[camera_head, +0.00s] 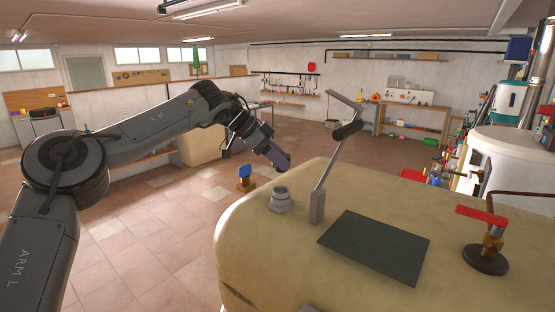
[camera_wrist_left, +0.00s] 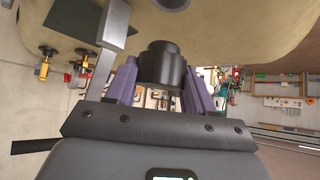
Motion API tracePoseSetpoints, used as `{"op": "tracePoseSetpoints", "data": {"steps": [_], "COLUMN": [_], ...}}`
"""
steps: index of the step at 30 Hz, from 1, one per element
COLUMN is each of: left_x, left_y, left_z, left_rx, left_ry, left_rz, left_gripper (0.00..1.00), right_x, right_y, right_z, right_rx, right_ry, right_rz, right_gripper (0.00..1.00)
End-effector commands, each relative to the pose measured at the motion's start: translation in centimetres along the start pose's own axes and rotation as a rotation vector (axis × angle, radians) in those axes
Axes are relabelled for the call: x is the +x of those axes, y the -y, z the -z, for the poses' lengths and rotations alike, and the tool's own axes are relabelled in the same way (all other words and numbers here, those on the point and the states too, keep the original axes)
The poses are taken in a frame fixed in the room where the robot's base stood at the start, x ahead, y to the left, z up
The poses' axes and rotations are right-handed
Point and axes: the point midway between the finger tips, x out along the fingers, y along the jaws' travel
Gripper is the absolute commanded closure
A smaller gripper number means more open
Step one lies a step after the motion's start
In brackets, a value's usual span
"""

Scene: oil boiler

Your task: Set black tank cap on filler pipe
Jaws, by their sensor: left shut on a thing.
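My left gripper (camera_head: 279,158) is shut on the black tank cap (camera_wrist_left: 163,66), which sits between its purple fingers in the left wrist view. My right gripper is not in view.
A grey lever (camera_head: 322,180) with a black grip rises from the tank just right of the pipe. A dark green plate (camera_head: 377,246) lies on the tank top.

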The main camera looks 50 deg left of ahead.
Motion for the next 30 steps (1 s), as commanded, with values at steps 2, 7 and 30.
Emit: {"op": "tracePoseSetpoints", "data": {"steps": [2,7,30], "left_x": [0.0,0.0,3.0], "left_y": [0.0,0.0,0.0], "left_z": [0.0,0.0,-3.0], "left_rx": [0.0,0.0,0.0], "left_ry": [0.0,0.0,-0.001], "left_rz": [0.0,0.001,0.001], "left_gripper": [0.76,0.76,0.76], "right_x": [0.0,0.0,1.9], "right_y": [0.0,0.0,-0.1], "right_z": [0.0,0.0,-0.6], "right_rx": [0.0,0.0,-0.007], "right_ry": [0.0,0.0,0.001], "right_rz": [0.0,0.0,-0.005], "right_gripper": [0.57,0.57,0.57]}}
